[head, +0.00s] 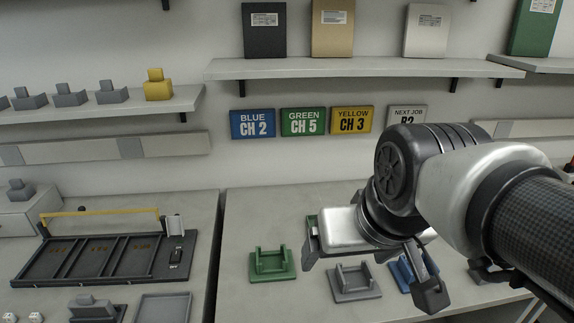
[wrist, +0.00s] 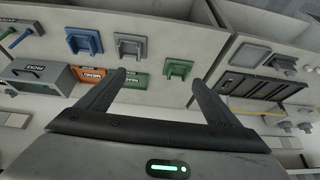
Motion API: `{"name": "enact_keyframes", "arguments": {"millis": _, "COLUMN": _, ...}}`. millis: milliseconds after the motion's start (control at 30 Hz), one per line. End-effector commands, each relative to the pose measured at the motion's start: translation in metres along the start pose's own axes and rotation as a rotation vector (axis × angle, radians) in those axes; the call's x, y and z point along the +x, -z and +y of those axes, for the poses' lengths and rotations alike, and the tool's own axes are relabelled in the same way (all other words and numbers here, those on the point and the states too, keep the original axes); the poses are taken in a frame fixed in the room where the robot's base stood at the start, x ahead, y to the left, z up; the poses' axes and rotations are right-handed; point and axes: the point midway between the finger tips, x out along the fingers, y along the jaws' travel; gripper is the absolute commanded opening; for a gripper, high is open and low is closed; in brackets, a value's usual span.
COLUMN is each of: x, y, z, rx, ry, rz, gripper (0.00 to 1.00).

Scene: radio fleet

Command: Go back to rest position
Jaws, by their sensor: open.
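My gripper (head: 368,268) is at the right of the head view, above the right table. Its two fingers are spread apart and nothing is between them. In the wrist view the open fingers (wrist: 160,95) point toward the table, with a grey cradle (wrist: 130,46) and a green cradle (wrist: 179,68) beyond them. In the head view the green cradle (head: 272,263) stands left of my gripper and the grey cradle (head: 354,281) just below it. A blue cradle (head: 402,273) is partly hidden behind a finger.
A black divided tray (head: 95,260) with a yellow bar lies on the left table. Signs (head: 303,122) hang on the wall under a shelf (head: 350,67) with several binders. A left shelf (head: 100,110) holds grey parts and a yellow one (head: 158,88). The right table's left front is clear.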

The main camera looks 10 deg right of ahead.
Motion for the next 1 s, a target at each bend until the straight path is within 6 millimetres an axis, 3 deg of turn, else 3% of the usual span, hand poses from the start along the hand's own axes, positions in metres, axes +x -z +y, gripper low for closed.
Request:
{"name": "enact_keyframes", "arguments": {"millis": 133, "x": -0.008, "y": -0.011, "z": 0.005, "rx": -0.005, "ry": -0.028, "rz": 0.009, "gripper": 0.86}}
{"name": "enact_keyframes", "arguments": {"millis": 467, "x": -0.011, "y": -0.009, "z": 0.005, "rx": -0.005, "ry": -0.027, "rz": 0.009, "gripper": 0.86}}
{"name": "enact_keyframes", "arguments": {"millis": 667, "x": -0.049, "y": 0.011, "z": 0.004, "rx": -0.005, "ry": -0.027, "rz": 0.01, "gripper": 0.86}}
{"name": "enact_keyframes", "arguments": {"millis": 900, "x": -0.119, "y": 0.048, "z": 0.002, "rx": -0.005, "ry": -0.026, "rz": 0.01, "gripper": 0.86}}
{"name": "enact_keyframes", "arguments": {"millis": 1000, "x": -0.124, "y": 0.051, "z": 0.001, "rx": -0.005, "ry": -0.026, "rz": 0.01, "gripper": 0.86}}
